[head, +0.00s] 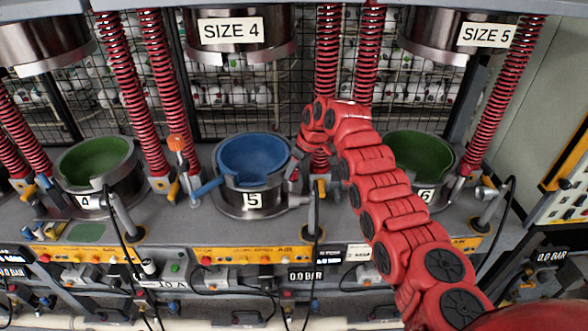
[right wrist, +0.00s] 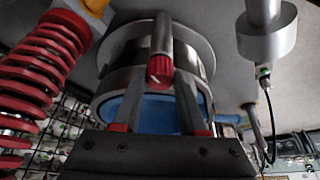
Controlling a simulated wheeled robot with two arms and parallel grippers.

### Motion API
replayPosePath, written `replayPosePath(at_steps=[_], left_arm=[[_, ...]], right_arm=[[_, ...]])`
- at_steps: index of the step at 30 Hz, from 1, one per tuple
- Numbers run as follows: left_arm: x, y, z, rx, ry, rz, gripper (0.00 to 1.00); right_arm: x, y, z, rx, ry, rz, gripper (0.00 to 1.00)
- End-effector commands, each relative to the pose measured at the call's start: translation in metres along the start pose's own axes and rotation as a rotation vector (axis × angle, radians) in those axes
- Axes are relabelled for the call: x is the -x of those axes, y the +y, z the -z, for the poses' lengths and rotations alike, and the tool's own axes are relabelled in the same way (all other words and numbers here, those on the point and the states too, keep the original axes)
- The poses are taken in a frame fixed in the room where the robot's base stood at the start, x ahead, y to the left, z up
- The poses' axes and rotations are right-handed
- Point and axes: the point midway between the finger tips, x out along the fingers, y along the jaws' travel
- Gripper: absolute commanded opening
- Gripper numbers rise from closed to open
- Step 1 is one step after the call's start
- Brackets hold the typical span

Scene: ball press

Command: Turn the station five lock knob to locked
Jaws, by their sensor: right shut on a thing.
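Station five is a round steel pot (head: 254,204) with a blue bowl (head: 254,155) and a "5" label on its front. My right arm reaches in from the lower right, and its gripper (head: 293,168) is at the right side of this pot. In the right wrist view a small red knob (right wrist: 160,70) sits between the fingers against the steel side of the pot, and the gripper is shut on it. The fingers and wrist mostly hide the knob in the head view, so its turned position cannot be told. My left gripper is not in view.
Green-bowled stations stand to the left (head: 95,160) and right (head: 420,150). Red coil springs (head: 328,60) rise close behind my right gripper. An orange-tipped lever (head: 177,145) stands left of station five. Black cables and an orange AIR panel (head: 250,255) lie in front.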

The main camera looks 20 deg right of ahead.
Motion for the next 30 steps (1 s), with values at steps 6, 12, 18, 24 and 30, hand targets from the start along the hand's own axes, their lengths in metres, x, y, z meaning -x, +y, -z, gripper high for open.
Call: replayPosePath(at_steps=[6,12,18,24,30], left_arm=[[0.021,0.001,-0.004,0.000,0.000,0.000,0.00],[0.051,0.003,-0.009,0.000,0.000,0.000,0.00],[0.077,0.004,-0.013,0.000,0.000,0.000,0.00],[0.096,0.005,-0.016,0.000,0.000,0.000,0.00],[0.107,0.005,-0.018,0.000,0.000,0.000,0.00]], right_arm=[[-0.004,0.001,-0.001,-0.070,0.005,-0.032,0.00],[-0.005,0.000,0.000,-0.196,0.010,-0.088,0.00],[-0.004,-0.002,0.001,-0.341,0.010,-0.147,0.00],[-0.004,-0.003,0.000,-0.468,0.004,-0.196,0.00],[-0.002,-0.003,0.001,-0.553,0.004,-0.230,0.00]])
